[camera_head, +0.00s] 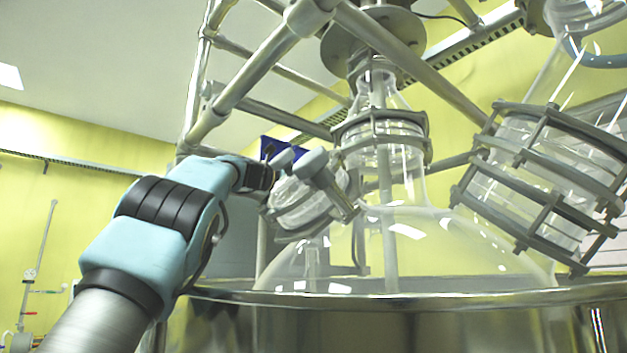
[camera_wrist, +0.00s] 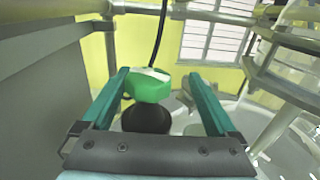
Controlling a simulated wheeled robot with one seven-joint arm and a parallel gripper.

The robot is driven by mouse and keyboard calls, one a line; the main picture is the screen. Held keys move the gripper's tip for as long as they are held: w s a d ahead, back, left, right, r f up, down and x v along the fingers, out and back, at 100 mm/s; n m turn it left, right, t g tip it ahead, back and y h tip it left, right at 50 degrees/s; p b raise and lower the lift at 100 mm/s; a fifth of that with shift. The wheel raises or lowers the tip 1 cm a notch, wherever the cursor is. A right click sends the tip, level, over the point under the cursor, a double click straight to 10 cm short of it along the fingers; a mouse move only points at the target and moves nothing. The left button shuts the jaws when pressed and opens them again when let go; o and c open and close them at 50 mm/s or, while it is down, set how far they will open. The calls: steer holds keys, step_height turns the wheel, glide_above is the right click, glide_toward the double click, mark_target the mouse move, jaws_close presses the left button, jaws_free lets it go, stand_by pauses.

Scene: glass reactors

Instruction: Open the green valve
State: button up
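In the wrist view the green valve (camera_wrist: 149,87) has a rounded green handle with a pale top. A dark round part (camera_wrist: 146,118) shows just below it. My gripper (camera_wrist: 158,74) is open, with one teal finger on each side of the handle in the picture. The handle lies closer to the left finger, and a clear gap shows on its right. I cannot tell whether the left finger touches it. In the head view my arm (camera_head: 168,220) reaches up to the glass reactor (camera_head: 410,240). The green valve and my fingertips cannot be made out there.
Metal frame bars (camera_head: 255,75) cross above and behind my arm. A caged glass neck (camera_head: 540,165) stands at the right, over the steel vessel rim (camera_head: 430,298). In the wrist view a grey panel (camera_wrist: 40,100) stands close on the left, and frame bars (camera_wrist: 285,85) on the right.

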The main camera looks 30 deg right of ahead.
steer(key=m+g+p, duration=0.1)
steer(key=g+p, duration=0.1)
steer(key=p, duration=0.1)
steer(key=shift+w+r+m+g, duration=0.1)
steer(key=shift+w+m+g, duration=0.3)
steer(key=g+p, duration=0.1)
steer(key=p, duration=0.1)
steer(key=m+g+p, duration=0.1)
steer(key=p, duration=0.1)
steer(key=shift+w+d+m+g, duration=0.15)
steer(key=shift+w+m+g, duration=0.15)
steer(key=shift+g, duration=0.1)
steer(key=shift+m+g+y+p, duration=0.3)
steer(key=shift+g+p, duration=0.2)
steer(key=shift+p, duration=0.1)
steer(key=c, duration=1.1)
steer(key=shift+s+f+b, duration=0.15)
steer(key=shift+f+b, duration=0.05)
steer(key=shift+b, duration=0.4)
steer(key=shift+t+b, duration=0.45)
steer(key=shift+t, duration=0.05)
steer(key=shift+n+t+b, duration=0.3)
steer(key=shift+n+b, duration=0.1)
steer(key=shift+b, duration=0.05)
